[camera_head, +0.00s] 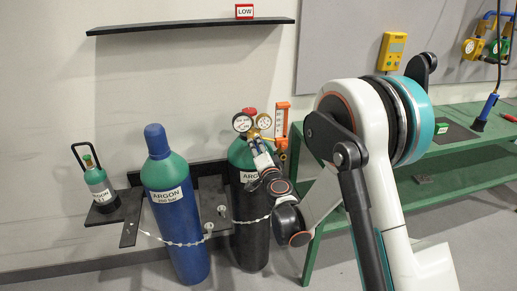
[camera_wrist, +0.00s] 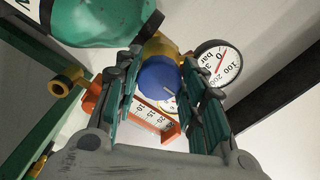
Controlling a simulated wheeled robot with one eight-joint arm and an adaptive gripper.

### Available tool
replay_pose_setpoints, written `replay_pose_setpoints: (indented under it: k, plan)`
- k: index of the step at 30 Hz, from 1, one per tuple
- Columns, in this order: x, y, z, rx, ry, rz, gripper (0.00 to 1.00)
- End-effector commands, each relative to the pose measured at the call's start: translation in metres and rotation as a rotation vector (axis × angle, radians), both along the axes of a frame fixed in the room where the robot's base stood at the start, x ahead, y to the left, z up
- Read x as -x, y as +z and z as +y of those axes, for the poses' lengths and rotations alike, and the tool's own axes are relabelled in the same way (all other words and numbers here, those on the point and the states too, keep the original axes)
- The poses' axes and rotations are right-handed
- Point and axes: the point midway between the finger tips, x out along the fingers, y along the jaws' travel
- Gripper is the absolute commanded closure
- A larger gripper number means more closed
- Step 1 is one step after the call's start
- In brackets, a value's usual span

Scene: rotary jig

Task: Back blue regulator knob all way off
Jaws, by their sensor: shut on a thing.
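The blue regulator knob (camera_wrist: 160,80) sits between the two teal-padded fingers of my gripper (camera_wrist: 162,72) in the wrist view. The fingers are shut on its sides. In the head view, my gripper (camera_head: 258,146) reaches up to the regulator on the green-topped argon cylinder (camera_head: 250,235), and it hides the knob there. The brass regulator body (camera_wrist: 163,47) is behind the knob. A white pressure gauge marked bar (camera_wrist: 217,65) is beside it, and a second dial is partly hidden behind the knob.
An orange-framed flowmeter (camera_head: 282,120) stands close beside the regulator. A blue argon cylinder (camera_head: 177,220) stands to the left, with a small cylinder (camera_head: 98,182) beyond. A dark shelf (camera_head: 190,27) with a LOW sign (camera_head: 244,11) is above. A green bench (camera_head: 450,165) is at right.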

Motion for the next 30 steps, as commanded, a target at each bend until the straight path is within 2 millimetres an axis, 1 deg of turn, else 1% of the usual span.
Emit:
replay_pose_setpoints:
  k: [6,7,8,9,10,18,21,25,30]
  plan:
    - [0.001,-0.001,0.001,0.000,0.002,0.000,0.87]
    - [0.001,-0.001,0.001,0.000,0.002,0.000,0.61]
    - [0.001,-0.001,0.001,0.000,0.002,0.000,0.54]
    - [0.001,-0.001,0.001,0.000,0.002,0.000,0.45]
    - [0.001,-0.001,0.001,0.000,0.002,0.000,0.43]
    - [0.000,0.000,0.000,-0.001,0.001,0.001,0.43]
    - [0.003,0.000,-0.001,-0.001,0.000,0.000,0.43]
    - [0.017,-0.001,-0.005,0.000,0.001,0.000,0.43]
    - [0.045,-0.001,-0.012,-0.001,0.001,0.000,0.43]
